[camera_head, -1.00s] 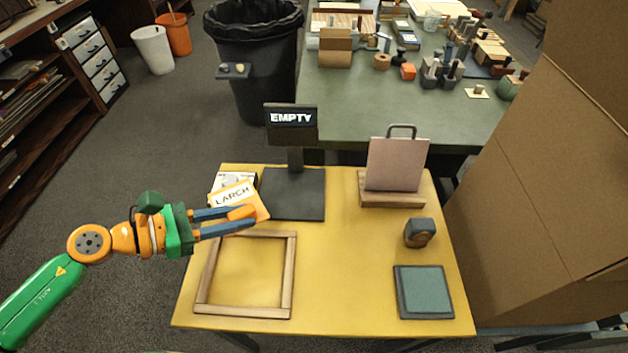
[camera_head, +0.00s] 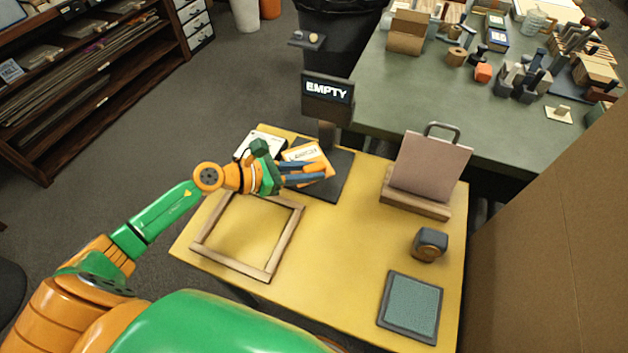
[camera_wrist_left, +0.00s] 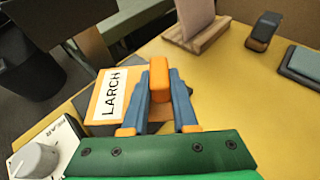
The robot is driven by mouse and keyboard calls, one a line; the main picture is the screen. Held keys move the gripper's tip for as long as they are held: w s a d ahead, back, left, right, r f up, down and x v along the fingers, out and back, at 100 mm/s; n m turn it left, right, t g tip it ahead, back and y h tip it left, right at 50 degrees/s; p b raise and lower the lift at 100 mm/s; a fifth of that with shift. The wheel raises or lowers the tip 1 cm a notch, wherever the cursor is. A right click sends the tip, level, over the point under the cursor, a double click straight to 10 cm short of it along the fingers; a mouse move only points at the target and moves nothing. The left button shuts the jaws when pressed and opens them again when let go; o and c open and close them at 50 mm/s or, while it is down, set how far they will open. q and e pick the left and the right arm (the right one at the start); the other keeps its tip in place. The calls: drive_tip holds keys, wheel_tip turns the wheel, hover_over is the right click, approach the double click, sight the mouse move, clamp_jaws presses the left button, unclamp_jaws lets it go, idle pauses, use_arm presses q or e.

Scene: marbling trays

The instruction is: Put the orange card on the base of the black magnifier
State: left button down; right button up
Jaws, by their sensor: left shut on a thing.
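The orange card (camera_head: 300,152) has a white label reading LARCH and an orange grip block; it also shows in the left wrist view (camera_wrist_left: 108,98). My left gripper (camera_head: 312,172) is shut on the orange block, which sits between its blue fingertips in the left wrist view (camera_wrist_left: 159,88). The black stand has a flat dark base (camera_head: 332,184) and an upright head reading EMPTY (camera_head: 327,92). The card overlaps the left and middle of the base in the head view. I cannot tell whether it touches the base. My right gripper is out of view.
A white item (camera_head: 250,143) with a dial (camera_wrist_left: 35,160) is close left of the card. A wooden frame (camera_head: 283,245) lies in front. A pinkish board in a wooden stand (camera_head: 428,165), a dark rounded block (camera_head: 430,243) and a teal pad (camera_head: 411,305) are at the right.

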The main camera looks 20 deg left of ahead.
sight(314, 187)
use_arm(q)
drive_tip(key=f, duration=0.1)
drive_tip(key=w+f, duration=0.1)
drive_tip(key=f, duration=0.1)
drive_tip(key=f+b, duration=0.1)
drive_tip(key=shift+w+d+f, duration=0.2)
drive_tip(key=shift+w+d, duration=0.05)
drive_tip(key=shift+d, duration=0.05)
drive_tip(key=shift+f, duration=0.25)
drive_tip(key=shift+f, duration=0.2)
drive_tip(key=c, duration=0.7)
unclamp_jaws()
drive_tip(key=shift+r, duration=0.1)
